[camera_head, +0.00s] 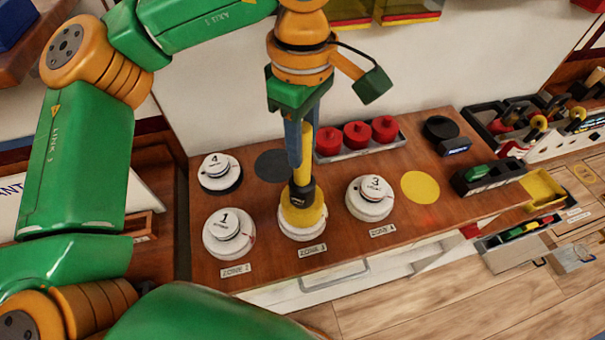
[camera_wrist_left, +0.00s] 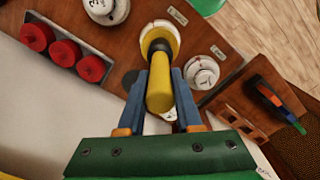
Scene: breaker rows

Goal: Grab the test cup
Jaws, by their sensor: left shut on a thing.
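The test cup (camera_head: 303,215) is yellow, with a black collar and a tall yellow handle. It is upright over the white round base at the "ZONE 3" label, apparently resting on it. My left gripper (camera_head: 298,160) points down from above, its blue fingers shut on the handle. In the left wrist view the handle (camera_wrist_left: 160,92) lies between the two fingers (camera_wrist_left: 160,78), and the yellow cup (camera_wrist_left: 160,38) shows beyond. The cup hides most of the base under it. My right gripper is not in view.
White numbered discs stand close by: "1" (camera_head: 229,234) left, "3" (camera_head: 370,198) right, "4" (camera_head: 220,173) behind left. A tray of red knobbed pieces (camera_head: 357,135) lies behind right. A flat yellow circle (camera_head: 420,187) and a dark one (camera_head: 272,166) are bare.

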